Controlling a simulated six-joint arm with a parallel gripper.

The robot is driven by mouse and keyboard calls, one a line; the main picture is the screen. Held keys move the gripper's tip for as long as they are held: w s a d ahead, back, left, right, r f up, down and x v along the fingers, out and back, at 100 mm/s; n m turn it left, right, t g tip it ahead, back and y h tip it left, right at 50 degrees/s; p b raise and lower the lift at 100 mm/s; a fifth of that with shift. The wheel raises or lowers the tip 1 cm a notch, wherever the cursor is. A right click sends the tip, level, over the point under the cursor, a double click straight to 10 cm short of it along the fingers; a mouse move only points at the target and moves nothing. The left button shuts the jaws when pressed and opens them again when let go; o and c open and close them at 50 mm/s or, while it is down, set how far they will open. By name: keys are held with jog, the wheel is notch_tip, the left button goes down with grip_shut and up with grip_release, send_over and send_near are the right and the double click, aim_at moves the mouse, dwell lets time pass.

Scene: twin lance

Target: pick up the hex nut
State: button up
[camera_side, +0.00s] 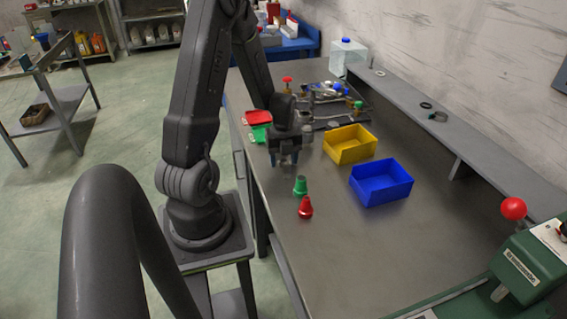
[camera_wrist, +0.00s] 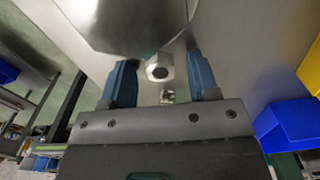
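The hex nut (camera_wrist: 159,68) is a small grey metal nut with a dark hole. In the wrist view it is between the two blue fingers of my gripper (camera_wrist: 160,75), with a gap on each side. My gripper is open. In the side view my gripper (camera_side: 285,160) points down low over the grey table, left of the yellow bin. The nut cannot be made out there. Whether the fingertips touch the table is unclear.
A yellow bin (camera_side: 350,145) and a blue bin (camera_side: 381,184) stand right of my gripper. A green cone-shaped piece (camera_side: 300,186) and a red one (camera_side: 305,208) stand in front. A dark tray with several parts lies behind.

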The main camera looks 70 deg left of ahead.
jog(key=c, duration=0.9)
jog(key=shift+r, duration=0.1)
